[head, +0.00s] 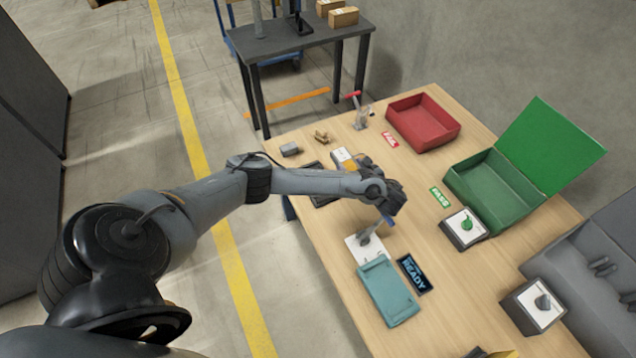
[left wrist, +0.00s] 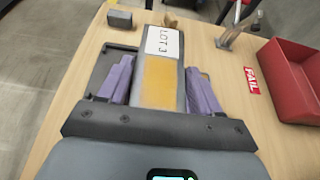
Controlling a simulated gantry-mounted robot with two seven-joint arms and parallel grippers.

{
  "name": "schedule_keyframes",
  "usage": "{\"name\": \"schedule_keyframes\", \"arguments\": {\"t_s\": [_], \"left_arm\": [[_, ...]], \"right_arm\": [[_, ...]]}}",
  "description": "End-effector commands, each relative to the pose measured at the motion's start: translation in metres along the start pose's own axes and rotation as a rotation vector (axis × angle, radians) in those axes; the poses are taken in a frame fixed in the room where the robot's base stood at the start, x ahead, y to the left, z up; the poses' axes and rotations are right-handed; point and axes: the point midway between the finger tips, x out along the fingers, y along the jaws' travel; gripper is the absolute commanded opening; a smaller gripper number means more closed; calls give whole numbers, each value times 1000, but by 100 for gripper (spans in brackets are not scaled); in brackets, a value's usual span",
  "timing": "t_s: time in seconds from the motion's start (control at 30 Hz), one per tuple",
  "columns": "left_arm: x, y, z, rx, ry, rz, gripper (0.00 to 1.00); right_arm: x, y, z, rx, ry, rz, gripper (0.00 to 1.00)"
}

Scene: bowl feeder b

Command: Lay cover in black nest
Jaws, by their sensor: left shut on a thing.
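The cover (left wrist: 162,82), a grey piece with a yellow panel and a white "LOT 3" label, is between the two purple fingers of my left gripper (left wrist: 160,88), which is shut on it. In the head view the labelled end of the cover (head: 343,156) shows past my left wrist; the fingertips are mostly hidden there. The black nest (head: 320,186) is a dark shallow tray on the table. In the left wrist view the nest (left wrist: 100,72) shows left of and behind the cover, partly hidden by it. I cannot tell the gap between them. My right gripper is out of view.
A grey block (head: 290,149), wooden piece (head: 321,137) and red-handled clamp (head: 361,113) stand beyond the nest. A red bin (head: 422,122) and open green box (head: 492,190) are to the right. A white-based fixture (head: 364,248) and teal tray (head: 388,290) lie nearer.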

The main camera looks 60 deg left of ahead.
Motion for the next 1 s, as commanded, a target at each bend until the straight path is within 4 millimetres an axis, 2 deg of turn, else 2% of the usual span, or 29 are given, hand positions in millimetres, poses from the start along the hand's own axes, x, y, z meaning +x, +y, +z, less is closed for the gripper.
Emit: {"name": "schedule_keyframes", "arguments": {"t_s": [0.03,0.2,0.43,0.73,1.0], "left_arm": [[10,10,-5,2,-3,3,20],[36,40,-17,3,-4,4,20],[62,69,-28,1,-3,2,20],[71,79,-36,-1,-1,1,20],[83,79,-66,0,-1,1,20]], "right_arm": [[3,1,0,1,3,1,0],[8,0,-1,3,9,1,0],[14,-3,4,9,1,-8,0],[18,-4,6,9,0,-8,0],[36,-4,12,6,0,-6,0]]}}
